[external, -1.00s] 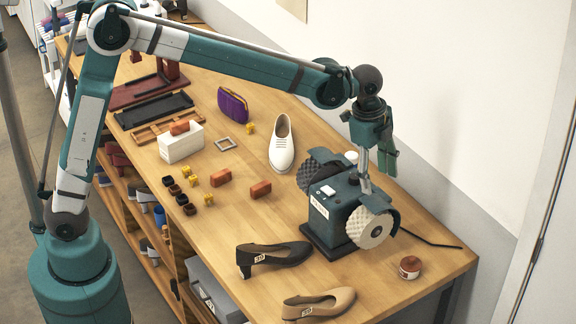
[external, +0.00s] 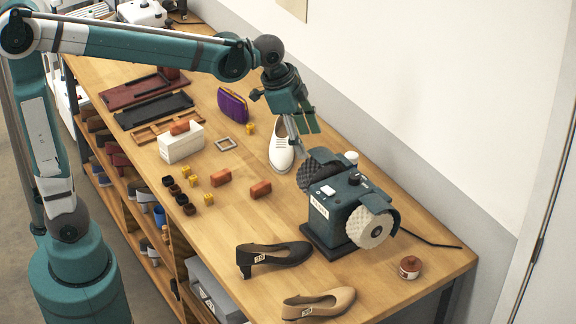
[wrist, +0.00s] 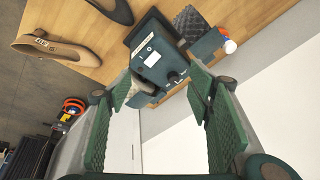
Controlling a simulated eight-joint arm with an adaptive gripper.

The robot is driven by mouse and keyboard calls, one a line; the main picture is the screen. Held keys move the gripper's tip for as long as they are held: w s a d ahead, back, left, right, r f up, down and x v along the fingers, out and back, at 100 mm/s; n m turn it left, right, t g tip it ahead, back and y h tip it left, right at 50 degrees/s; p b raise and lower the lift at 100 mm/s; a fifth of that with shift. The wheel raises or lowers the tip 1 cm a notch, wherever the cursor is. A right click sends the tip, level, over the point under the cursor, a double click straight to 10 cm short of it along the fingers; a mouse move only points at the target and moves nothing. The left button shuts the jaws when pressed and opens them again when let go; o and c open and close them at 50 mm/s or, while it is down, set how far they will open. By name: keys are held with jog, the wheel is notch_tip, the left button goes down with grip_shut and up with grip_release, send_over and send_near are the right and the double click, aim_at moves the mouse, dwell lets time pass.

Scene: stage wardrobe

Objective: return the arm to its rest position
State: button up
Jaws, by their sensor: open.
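My gripper (external: 303,143) hangs from the raised arm over the back side of the workbench (external: 232,232), in front of the white shoe (external: 281,154), which it partly covers in the external view. In the wrist view my gripper (wrist: 172,92) has its two green padded fingers spread apart with nothing between them. The buffing machine (external: 340,207) stands just right of and below my gripper in the external view. It also shows beyond the fingertips in the wrist view (wrist: 152,60).
A black pump (external: 272,256) and a tan pump (external: 318,303) lie near the bench's front end. A round tin (external: 410,267) sits at the right corner.

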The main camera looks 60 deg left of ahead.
jog(key=s+a+f+n+t, duration=0.1)
jog(key=s+a+f+n, duration=0.2)
jog(key=s+a, duration=0.5)
jog(key=s+a+f+n+t+y+b, duration=0.1)
jog(key=s+a+f+n, duration=0.3)
jog(key=s+a, duration=0.5)
jog(key=s+n+t, duration=0.1)
jog(key=s+n, duration=0.1)
jog(key=s, duration=0.6)
jog(key=shift+s+t, duration=0.15)
jog(key=shift+t, duration=0.15)
jog(key=shift+a, duration=0.1)
